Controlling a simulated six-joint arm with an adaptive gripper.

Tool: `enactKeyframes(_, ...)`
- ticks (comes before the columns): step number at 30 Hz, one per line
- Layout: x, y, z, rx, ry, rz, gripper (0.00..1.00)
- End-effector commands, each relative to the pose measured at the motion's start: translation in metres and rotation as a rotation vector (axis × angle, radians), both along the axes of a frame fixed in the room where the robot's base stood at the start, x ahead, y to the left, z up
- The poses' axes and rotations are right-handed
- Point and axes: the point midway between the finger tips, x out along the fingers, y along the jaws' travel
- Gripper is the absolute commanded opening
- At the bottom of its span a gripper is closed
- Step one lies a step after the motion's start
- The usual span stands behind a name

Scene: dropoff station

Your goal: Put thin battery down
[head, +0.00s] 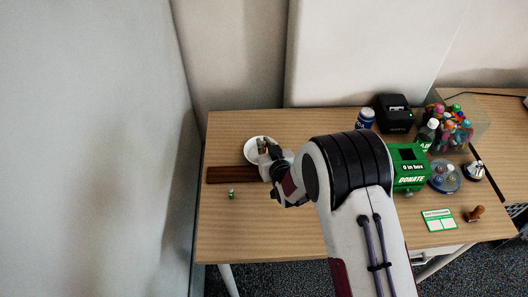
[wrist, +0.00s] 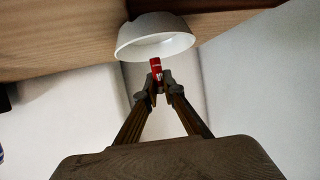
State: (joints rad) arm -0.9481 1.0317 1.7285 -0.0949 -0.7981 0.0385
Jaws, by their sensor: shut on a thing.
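My gripper (wrist: 160,80) is shut on a small red cylinder, the thin battery (wrist: 156,66). It holds the battery close to the white bowl (wrist: 155,38), and the battery overlaps the bowl's rim in the wrist view. I cannot tell whether they touch. In the head view my gripper reaches in at the right side of the bowl (head: 249,152), and the battery is hard to make out there. Small greenish things show at the bowl's inside. A small green and white cylinder (head: 231,194) stands on the table in front of the bowl.
A dark brown wooden strip (head: 230,175) lies just in front of the bowl. To the right are a green donation box (head: 411,181), a blue can (head: 365,118), a black printer (head: 394,115) and a round dish (head: 445,178). The table's front left (head: 260,235) is clear.

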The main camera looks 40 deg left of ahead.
Motion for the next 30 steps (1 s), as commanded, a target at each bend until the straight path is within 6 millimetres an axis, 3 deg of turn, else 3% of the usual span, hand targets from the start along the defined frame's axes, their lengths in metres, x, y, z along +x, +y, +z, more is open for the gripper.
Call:
enactKeyframes(13, 0.000, 0.000, -0.004, -0.001, 0.001, 0.000, 0.00)
enactKeyframes(24, 0.000, 0.000, -0.035, -0.002, 0.001, 0.000, 0.00)
enactKeyframes(30, 0.000, 0.000, -0.040, 0.000, 0.000, 0.000, 0.00)
